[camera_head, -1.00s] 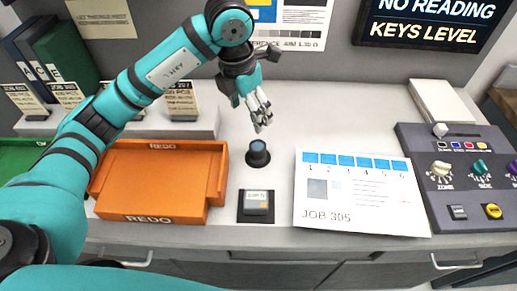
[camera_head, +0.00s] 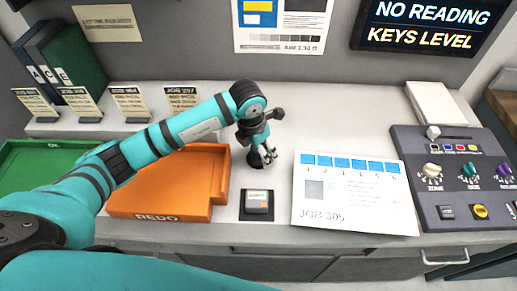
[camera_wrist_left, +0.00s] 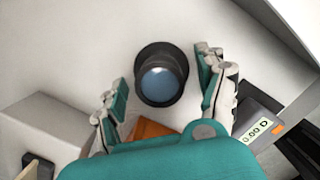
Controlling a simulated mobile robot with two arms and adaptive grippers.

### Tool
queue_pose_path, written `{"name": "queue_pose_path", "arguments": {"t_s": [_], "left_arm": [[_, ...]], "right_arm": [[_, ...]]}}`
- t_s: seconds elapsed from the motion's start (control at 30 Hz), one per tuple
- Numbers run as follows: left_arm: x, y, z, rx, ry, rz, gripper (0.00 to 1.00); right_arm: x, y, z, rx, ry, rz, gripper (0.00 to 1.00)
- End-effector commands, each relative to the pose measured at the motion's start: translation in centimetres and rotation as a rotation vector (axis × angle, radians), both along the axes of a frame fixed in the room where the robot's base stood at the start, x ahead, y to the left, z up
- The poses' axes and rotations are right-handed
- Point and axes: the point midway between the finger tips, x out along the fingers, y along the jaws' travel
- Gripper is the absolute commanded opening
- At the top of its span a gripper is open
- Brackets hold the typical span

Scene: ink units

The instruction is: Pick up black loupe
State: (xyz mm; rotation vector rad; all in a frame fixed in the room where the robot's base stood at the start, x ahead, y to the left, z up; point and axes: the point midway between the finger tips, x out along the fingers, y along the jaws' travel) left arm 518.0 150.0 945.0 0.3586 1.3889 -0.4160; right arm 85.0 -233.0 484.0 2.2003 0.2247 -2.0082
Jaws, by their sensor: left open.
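The black loupe (camera_wrist_left: 161,74) stands upright on the counter, its bluish lens facing up, in the left wrist view. In the head view the loupe (camera_head: 256,159) is mostly hidden behind my left gripper (camera_head: 268,156). My left gripper (camera_wrist_left: 165,95) is open, with one finger on each side of the loupe in the left wrist view. A gap shows between each finger and the loupe there, and I see no contact. My right gripper is not in view.
An orange REDO tray (camera_head: 170,208) lies left of the loupe, with a green tray (camera_head: 40,165) beyond it. A small meter (camera_head: 257,201) sits in front. A JOB 305 sheet (camera_head: 355,215) and a control panel (camera_head: 465,185) are to the right.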

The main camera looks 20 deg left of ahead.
Motion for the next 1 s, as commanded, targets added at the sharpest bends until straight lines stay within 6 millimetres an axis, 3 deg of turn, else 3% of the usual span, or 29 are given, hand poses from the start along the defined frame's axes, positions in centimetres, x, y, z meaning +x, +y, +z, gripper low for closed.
{"name": "queue_pose_path", "arguments": {"t_s": [0.27,0.73,1.0], "left_arm": [[0.07,-0.04,-0.46,0.000,-0.001,0.000,0.73],[0.08,-0.03,-0.41,0.000,-0.001,0.000,0.13],[0.13,-0.04,-0.07,0.000,-0.003,-0.001,0.13]], "right_arm": [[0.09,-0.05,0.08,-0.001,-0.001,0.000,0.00],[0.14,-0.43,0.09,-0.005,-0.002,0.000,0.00],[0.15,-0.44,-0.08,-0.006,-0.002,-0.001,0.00]]}}
